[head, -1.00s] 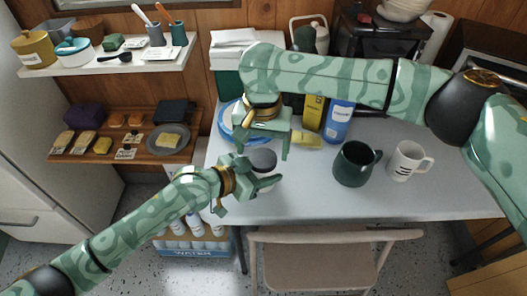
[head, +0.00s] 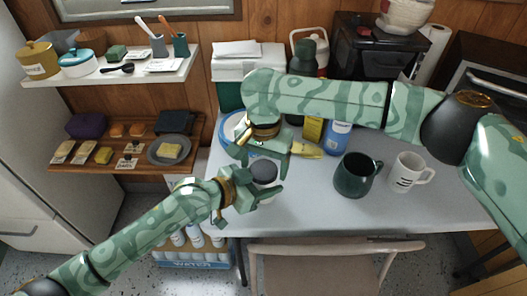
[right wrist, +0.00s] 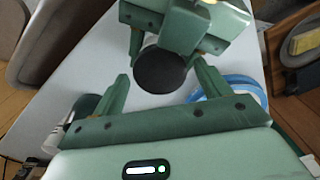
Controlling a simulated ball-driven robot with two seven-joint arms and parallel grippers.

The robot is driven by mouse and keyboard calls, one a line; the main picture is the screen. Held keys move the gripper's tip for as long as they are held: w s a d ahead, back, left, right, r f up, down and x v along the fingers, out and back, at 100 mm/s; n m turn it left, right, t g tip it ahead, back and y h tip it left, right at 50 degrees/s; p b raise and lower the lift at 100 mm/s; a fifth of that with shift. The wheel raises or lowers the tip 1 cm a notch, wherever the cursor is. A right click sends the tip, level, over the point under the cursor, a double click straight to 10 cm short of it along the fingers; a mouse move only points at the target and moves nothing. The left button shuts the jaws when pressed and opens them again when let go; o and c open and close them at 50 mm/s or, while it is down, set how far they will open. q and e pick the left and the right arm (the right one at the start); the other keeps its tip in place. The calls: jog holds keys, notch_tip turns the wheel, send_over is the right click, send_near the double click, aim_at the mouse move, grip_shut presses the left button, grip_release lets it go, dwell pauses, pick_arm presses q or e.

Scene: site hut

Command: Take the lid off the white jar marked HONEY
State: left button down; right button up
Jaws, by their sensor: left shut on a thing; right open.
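A small jar (head: 262,184) with a dark round lid (head: 265,169) is at the front left of the table. Its body looks pale and is mostly hidden; no HONEY lettering shows. My left gripper (head: 258,188) is shut on the jar from the left, below the lid. My right gripper (head: 262,160) is open just above and behind the lid. In the right wrist view the lid (right wrist: 160,70) lies between the open fingers of my right gripper (right wrist: 161,84), apart from them. My left gripper (right wrist: 163,38) shows beyond it.
A dark green mug (head: 356,178) and a white mug (head: 410,172) stand to the right on the table (head: 320,212). A blue-rimmed plate (head: 230,128), a yellow item (head: 307,150) and a blue bottle (head: 337,136) are behind. A chair (head: 335,252) stands in front.

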jog(key=shift+f, duration=0.25)
jog(key=c, duration=1)
jog(key=n, duration=0.3)
jog(key=shift+n, duration=0.3)
jog(key=o, duration=1.1)
jog(key=shift+c, duration=0.2)
jog(key=shift+a+r, duration=0.1)
